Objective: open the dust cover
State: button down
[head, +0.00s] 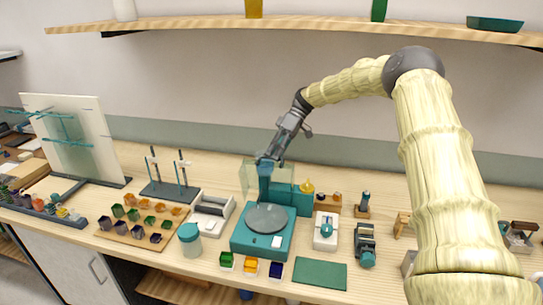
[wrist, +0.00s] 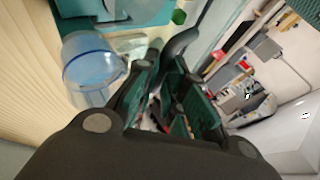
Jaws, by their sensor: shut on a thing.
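The teal turntable-like device (head: 263,242) stands on the bench, with its round grey platter (head: 266,218) uncovered. Its clear, greenish dust cover (head: 250,176) stands raised, roughly upright, at the back of the device. My gripper (head: 266,163) is at the upper part of the cover, pointing down, and is shut on it. The wrist view shows the teal-padded fingers (wrist: 170,90) close up. The exact contact with the clear cover is hard to make out there.
A teal-lidded jar (head: 189,240) and a white balance-like box (head: 212,214) stand left of the device. Small colored trays (head: 250,265) and a green mat (head: 320,273) lie in front. A yellow-topped bottle (head: 307,189) stands behind right. A clear cup (wrist: 88,68) shows in the wrist view.

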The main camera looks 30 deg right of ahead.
jog(key=shift+d+f, duration=0.2)
jog(key=shift+f, duration=0.35)
jog(key=c, duration=1.8)
grip_release()
jog(key=o, duration=0.3)
jog(key=shift+f, duration=0.1)
jog(key=v, duration=1.2)
jog(key=shift+w+r, duration=0.2)
